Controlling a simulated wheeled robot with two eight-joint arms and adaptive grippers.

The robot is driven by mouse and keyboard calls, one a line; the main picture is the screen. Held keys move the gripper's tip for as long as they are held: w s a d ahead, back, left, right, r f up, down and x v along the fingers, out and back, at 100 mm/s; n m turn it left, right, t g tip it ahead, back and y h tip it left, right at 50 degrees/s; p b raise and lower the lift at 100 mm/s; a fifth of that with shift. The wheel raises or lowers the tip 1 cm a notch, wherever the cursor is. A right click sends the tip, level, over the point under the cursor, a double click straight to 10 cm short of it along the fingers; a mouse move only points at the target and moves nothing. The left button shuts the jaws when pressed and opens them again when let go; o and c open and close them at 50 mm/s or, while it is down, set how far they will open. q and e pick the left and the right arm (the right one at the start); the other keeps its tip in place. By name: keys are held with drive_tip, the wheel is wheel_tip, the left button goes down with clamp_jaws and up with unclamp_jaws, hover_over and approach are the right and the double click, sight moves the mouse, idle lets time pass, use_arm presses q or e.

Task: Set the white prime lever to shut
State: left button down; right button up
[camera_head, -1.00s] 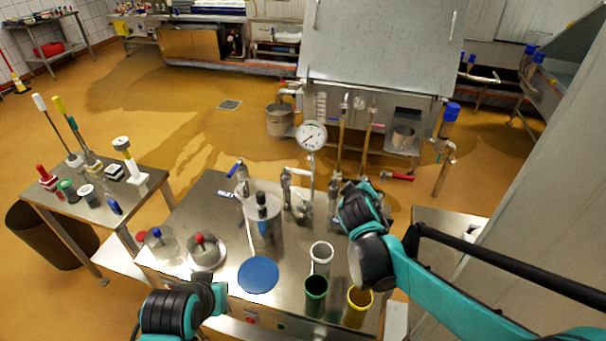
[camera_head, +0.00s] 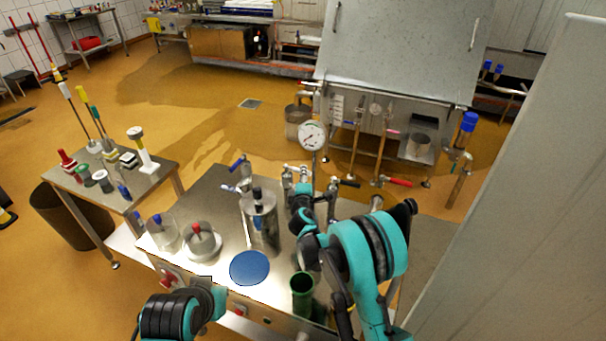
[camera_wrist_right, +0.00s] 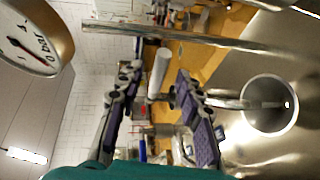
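The white prime lever (camera_wrist_right: 160,70) shows in the right wrist view as a pale rod between my finger pads. In the head view a small white handle (camera_head: 292,168) stands at the pipework left of the pressure gauge. My right gripper (camera_wrist_right: 157,88) is open, with one purple-padded finger on each side of the rod; I cannot tell if either touches it. In the head view my right gripper (camera_head: 300,190) is just in front of the white handle and partly hides the fittings. My left arm is at the lower left; its fingers are not visible.
The pressure gauge (camera_head: 312,135) stands close to my right gripper. A steel canister (camera_head: 260,220), blue lever (camera_head: 238,162), black lever (camera_head: 348,182) and red lever (camera_head: 398,182) are nearby. A blue disc (camera_head: 249,268) and green cup (camera_head: 302,290) are on the steel table (camera_head: 205,205).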

drive_tip(key=shift+w+f, duration=0.15)
drive_tip(key=shift+w, duration=0.7)
drive_tip(key=shift+w+f, duration=0.15)
drive_tip(key=shift+w, duration=0.7)
clamp_jaws()
drive_tip(key=shift+s+a+f+m+h+b, duration=0.1)
drive_tip(key=shift+s+a+m+h+b, duration=0.2)
drive_tip(key=shift+m+h+b, duration=0.25)
drive_tip(key=m+h, duration=0.1)
drive_tip(key=s+m+h, duration=0.1)
drive_tip(key=h, duration=0.1)
drive_tip(key=shift+g+b, duration=0.3)
drive_tip(key=shift+b, duration=0.05)
unclamp_jaws()
drive_tip(key=shift+a, duration=0.1)
drive_tip(key=v, duration=1.2)
